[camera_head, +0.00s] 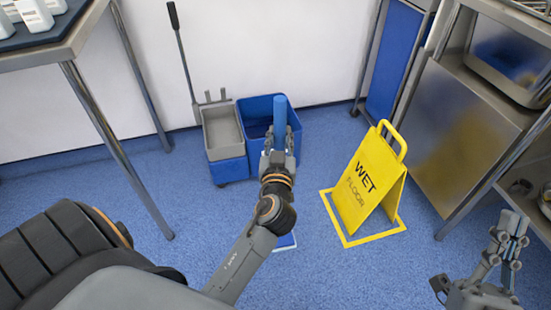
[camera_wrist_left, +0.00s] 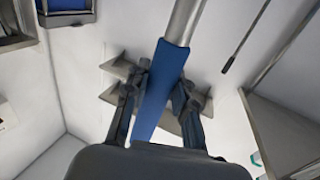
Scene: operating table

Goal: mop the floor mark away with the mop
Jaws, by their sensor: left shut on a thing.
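The mop's blue handle (camera_head: 280,112) stands upright in my left gripper (camera_head: 279,158), which is shut on it. The left wrist view shows the handle's blue grip (camera_wrist_left: 155,105) between both fingers (camera_wrist_left: 158,95), with a metal pole (camera_wrist_left: 186,20) beyond it. Part of a flat blue mop head with a white edge (camera_head: 286,242) shows on the floor beside my left forearm, which hides the rest. I cannot make out a floor mark; my arm covers part of the floor. My right gripper (camera_head: 509,232) is at the lower right, away from the mop, its opening unclear.
A blue and grey mop bucket (camera_head: 224,135) stands by the wall behind. A steel table (camera_head: 75,45) is at left, steel shelving (camera_head: 465,135) at right.

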